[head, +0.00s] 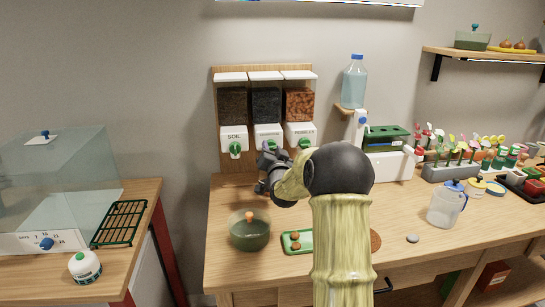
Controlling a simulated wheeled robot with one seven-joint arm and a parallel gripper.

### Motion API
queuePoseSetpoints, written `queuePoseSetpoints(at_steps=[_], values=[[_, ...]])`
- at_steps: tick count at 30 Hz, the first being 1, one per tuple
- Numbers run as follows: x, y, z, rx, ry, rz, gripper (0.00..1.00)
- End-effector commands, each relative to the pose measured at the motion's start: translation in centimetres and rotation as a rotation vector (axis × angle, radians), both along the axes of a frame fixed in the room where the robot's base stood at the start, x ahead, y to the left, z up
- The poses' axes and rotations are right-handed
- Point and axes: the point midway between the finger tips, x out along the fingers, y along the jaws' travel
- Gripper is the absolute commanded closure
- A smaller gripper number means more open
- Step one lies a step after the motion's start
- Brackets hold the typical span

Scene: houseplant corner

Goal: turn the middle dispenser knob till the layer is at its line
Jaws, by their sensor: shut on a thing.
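The dispenser (266,72) hangs on a wooden board at the back of the table, with three clear bins of dark, near-black and reddish-brown fill. The left spout (233,134) reads SOIL and the right spout (299,130) PEBBLES; the middle label is partly covered. Green knobs show on the left spout (235,150) and right spout (304,143). My gripper (268,153) is at the middle spout (267,132), shut on the middle knob, which it hides. What is under that spout, and any layer or line, is hidden by my arm.
A dark green lidded pot (249,233) and a green tray (297,241) with brown balls stand at the front. A clear jug (446,205) and a grey pebble (412,239) are to the right. A water bottle (354,82) stands right of the dispenser.

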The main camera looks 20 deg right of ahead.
Motion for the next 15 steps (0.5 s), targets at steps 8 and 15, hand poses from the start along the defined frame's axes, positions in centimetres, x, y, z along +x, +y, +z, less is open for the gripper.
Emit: queuePoseSetpoints(at_steps=[8, 15], values=[[-0.01, 0.02, -0.36, 0.083, -0.018, 0.0, 0.87], [-0.01, 0.02, -0.32, 0.091, -0.019, -0.001, 0.87]])
